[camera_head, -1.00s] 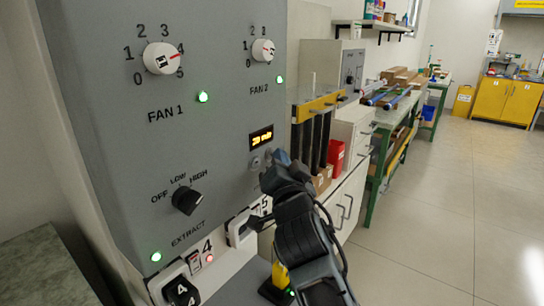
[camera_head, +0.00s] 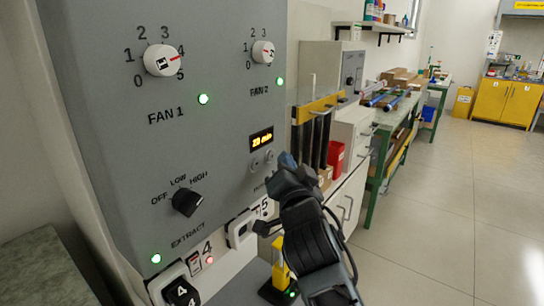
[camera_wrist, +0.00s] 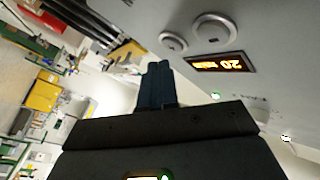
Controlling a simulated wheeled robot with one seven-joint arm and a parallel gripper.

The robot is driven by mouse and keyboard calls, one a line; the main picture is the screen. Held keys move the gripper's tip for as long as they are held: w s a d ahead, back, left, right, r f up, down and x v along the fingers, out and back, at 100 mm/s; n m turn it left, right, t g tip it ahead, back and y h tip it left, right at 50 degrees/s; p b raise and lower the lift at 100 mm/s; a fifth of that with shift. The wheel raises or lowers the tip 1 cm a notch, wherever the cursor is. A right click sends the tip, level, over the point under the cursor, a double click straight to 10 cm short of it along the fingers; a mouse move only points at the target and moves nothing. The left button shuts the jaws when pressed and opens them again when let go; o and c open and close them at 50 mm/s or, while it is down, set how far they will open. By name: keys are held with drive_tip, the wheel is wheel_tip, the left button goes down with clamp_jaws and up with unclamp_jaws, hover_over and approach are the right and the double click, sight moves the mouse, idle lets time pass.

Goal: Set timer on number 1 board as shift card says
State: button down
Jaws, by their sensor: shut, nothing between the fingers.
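A grey control board (camera_head: 110,60) fills the left of the head view; no board number shows on it. Its timer display (camera_head: 261,140) is lit orange and also shows upside down in the wrist view (camera_wrist: 220,63), reading 20 min. Two round buttons sit beneath the display, a left one (camera_head: 255,168) and a right one (camera_head: 269,156). In the wrist view they are a larger one (camera_wrist: 212,27) and a smaller one (camera_wrist: 173,42). My gripper (camera_head: 285,160) is shut and empty, just right of the right button and apart from it. Its blue fingertips (camera_wrist: 158,75) show in the wrist view. I see no readable shift card.
The board also carries the FAN 1 knob (camera_head: 162,60), FAN 2 knob (camera_head: 263,52) and black EXTRACT knob (camera_head: 187,202), with green lamps lit. Numbered switches (camera_head: 181,291) sit below. A rod rack (camera_head: 316,103) and green-legged bench (camera_head: 385,118) stand right; the floor there is clear.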

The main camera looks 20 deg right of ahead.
drive_tip(key=shift+s, duration=0.1)
drive_tip(key=s+d, duration=0.1)
drive_tip(key=s, duration=0.1)
drive_tip(key=s+d+p, duration=0.1)
drive_tip(key=s+d, duration=0.1)
idle(0.4)
idle(0.5)
